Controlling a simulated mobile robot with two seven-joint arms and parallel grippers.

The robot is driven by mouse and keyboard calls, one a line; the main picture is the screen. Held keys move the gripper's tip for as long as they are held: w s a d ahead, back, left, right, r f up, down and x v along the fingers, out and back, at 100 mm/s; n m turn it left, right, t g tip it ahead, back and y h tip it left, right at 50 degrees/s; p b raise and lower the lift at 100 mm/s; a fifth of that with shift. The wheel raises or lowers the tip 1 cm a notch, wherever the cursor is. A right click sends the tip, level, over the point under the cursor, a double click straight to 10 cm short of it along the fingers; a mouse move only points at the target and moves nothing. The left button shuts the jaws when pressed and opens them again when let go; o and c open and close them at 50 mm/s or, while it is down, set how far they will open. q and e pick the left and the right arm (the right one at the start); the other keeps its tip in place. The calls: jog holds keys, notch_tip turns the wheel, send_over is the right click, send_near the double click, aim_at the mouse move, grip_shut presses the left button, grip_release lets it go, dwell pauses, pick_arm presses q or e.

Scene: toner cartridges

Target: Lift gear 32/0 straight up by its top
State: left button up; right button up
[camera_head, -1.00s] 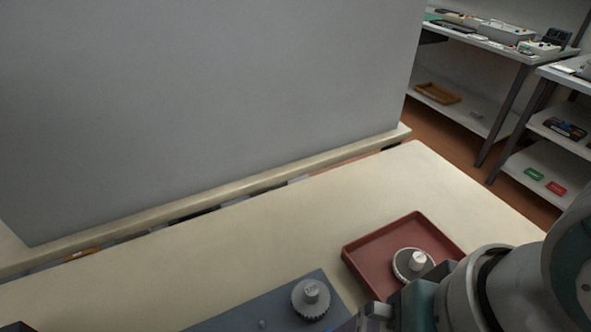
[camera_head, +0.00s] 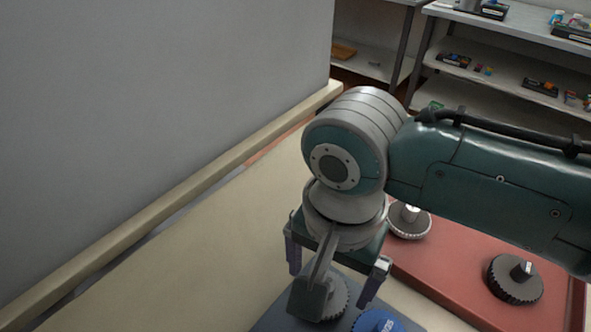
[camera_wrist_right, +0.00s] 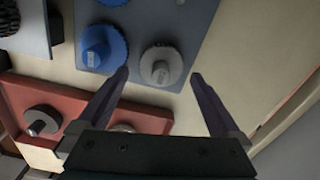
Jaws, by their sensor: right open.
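A blue gear (camera_wrist_right: 101,47) stands beside the grey one. My left gripper is not in view.
A red tray (camera_head: 450,265) to the right holds a light gear (camera_head: 408,222) and a dark gear (camera_head: 515,280). A grey panel (camera_head: 150,120) stands behind the table. The cream tabletop (camera_head: 215,265) is clear left of the mat.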

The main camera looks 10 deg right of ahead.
notch_tip(320, 180, down, 2)
jog(key=shift+f+b, duration=0.25)
jog(key=shift+b, duration=0.05)
jog(key=c, duration=1.2)
